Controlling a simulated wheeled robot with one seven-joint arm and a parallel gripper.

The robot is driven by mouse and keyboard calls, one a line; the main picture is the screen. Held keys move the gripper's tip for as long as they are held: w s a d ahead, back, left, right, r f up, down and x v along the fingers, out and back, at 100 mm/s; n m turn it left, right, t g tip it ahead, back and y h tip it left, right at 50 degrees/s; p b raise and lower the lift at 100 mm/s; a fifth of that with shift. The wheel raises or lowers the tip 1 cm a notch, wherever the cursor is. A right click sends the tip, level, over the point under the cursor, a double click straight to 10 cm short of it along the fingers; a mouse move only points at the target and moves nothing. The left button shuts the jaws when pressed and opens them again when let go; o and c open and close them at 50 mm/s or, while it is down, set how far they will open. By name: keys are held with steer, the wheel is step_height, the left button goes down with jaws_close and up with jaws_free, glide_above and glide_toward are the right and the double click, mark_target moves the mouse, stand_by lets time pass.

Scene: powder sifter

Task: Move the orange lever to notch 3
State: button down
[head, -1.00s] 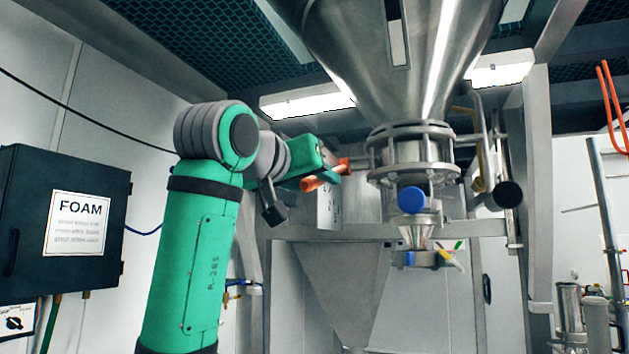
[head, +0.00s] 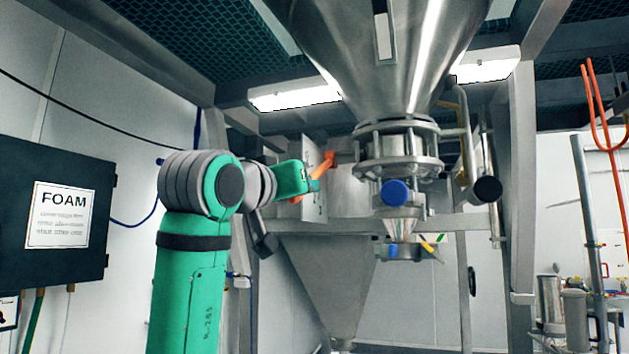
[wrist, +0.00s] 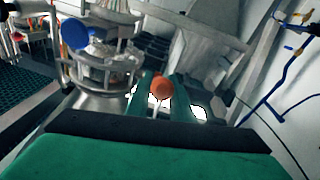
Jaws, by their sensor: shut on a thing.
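The orange lever (head: 323,165) is beside the grey metal plate (head: 314,205), left of the hopper's outlet. It slants up to the right, and a further orange piece shows below my gripper. My green gripper (head: 313,182) is at the lever, partly hiding it. In the wrist view, the orange rounded end of the lever (wrist: 161,88) sits between the two green fingers of my gripper (wrist: 160,95), which are shut on it. The notches and their numbers are too small to read, so I cannot tell which notch the lever is at.
The steel hopper (head: 385,60) and its flanged outlet (head: 398,150) with a blue round cap (head: 395,193) stand just right of my gripper. A frame beam (head: 350,226) runs below. A dark FOAM box (head: 55,265) hangs at the left.

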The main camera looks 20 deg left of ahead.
steer(key=shift+f, duration=0.15)
steer(key=c, duration=1.6)
jaws_free()
steer(key=shift+o, duration=0.2)
steer(key=shift+s, duration=0.1)
steer(key=s+f, duration=0.1)
steer(key=s, duration=0.9)
steer(key=shift+s+a+f, duration=0.2)
steer(key=shift+s, duration=0.1)
steer(key=shift+c, duration=0.4)
